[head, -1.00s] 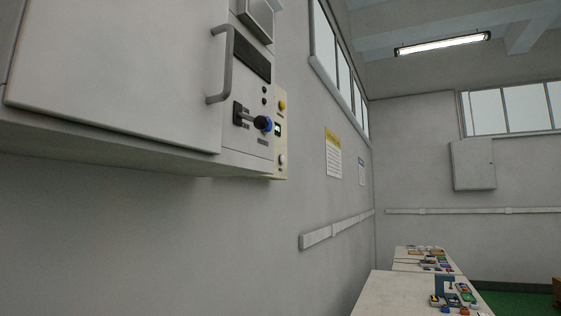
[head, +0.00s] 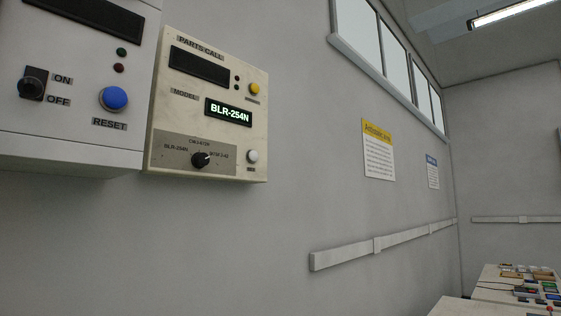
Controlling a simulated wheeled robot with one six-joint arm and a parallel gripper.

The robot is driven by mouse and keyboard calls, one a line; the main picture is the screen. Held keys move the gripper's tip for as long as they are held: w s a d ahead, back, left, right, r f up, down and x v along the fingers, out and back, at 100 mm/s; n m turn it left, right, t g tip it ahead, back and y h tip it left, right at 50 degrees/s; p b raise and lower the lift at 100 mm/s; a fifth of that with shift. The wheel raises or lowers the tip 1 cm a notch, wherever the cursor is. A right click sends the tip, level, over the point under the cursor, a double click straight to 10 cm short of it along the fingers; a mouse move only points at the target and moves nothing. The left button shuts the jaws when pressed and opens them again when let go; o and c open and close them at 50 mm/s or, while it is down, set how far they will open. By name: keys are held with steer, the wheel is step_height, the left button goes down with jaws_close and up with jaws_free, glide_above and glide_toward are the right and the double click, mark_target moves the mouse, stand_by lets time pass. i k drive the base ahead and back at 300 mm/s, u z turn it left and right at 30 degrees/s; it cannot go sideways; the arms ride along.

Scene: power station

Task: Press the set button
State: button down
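A cream parts call box (head: 215,140) is mounted on the wall left of centre in the head view. Its lit display (head: 229,112) reads BLR-254N. A white round button (head: 252,156) is at its lower right, above a small label too small to read. A yellow round button (head: 254,89) is at its upper right, also with a small unreadable label. I cannot read for certain which one is marked set. A black selector knob (head: 200,160) sits on the grey plate at the bottom. My gripper is not in view.
A grey-white cabinet (head: 70,145) adjoins the box on the left, with a blue RESET button (head: 113,98) and an ON/OFF switch (head: 33,83). A wall rail (head: 345,253) runs to the right. Tables (head: 490,290) with several small items stand at lower right.

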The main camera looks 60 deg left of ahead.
mark_target(254, 155)
steer(key=u, duration=0.4)
steer(key=i, duration=1.25)
steer(key=u, duration=1.75)
steer(key=i, duration=0.85)
steer(key=u, duration=0.9)
